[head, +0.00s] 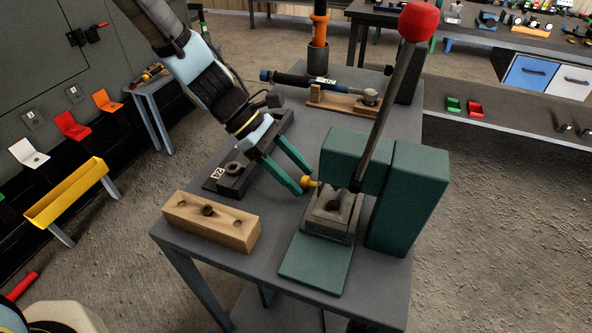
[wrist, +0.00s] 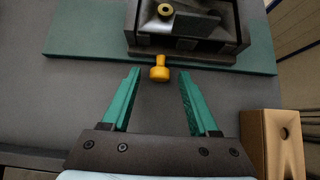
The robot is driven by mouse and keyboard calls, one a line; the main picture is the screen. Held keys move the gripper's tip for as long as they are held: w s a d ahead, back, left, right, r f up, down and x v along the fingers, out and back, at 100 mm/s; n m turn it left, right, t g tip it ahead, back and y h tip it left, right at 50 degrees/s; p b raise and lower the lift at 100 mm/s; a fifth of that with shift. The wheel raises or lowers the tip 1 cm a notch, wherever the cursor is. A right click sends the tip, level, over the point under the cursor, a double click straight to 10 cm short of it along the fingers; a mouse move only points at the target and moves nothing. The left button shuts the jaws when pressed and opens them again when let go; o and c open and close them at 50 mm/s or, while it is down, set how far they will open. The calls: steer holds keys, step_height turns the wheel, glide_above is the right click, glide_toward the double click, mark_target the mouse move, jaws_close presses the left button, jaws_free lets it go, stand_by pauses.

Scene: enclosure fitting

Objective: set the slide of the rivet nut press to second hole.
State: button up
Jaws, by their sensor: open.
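The rivet nut press (head: 408,200) is a green machine on the grey table, with a long lever ending in a red ball (head: 419,21). Its slide (head: 329,216) is a dark block low on the front, with a yellow knob (head: 309,184) sticking out on the side facing my gripper. In the wrist view the knob (wrist: 159,69) lies just beyond and between the fingertips. My gripper (head: 305,181) is open and empty, with green fingers either side of the knob's line. The wrist view also shows the open fingers (wrist: 160,74). I cannot make out the slide's holes.
A wooden block with holes (head: 211,222) stands at the table's front left. A dark plate with a round fitting (head: 232,172) lies behind it. A blue-handled tool on a wooden rest (head: 340,98) and an orange-handled tool in a holder (head: 319,45) are at the back.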

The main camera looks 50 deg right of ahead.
steer(key=shift+c, duration=0.3)
jaws_close()
stand_by(1.2)
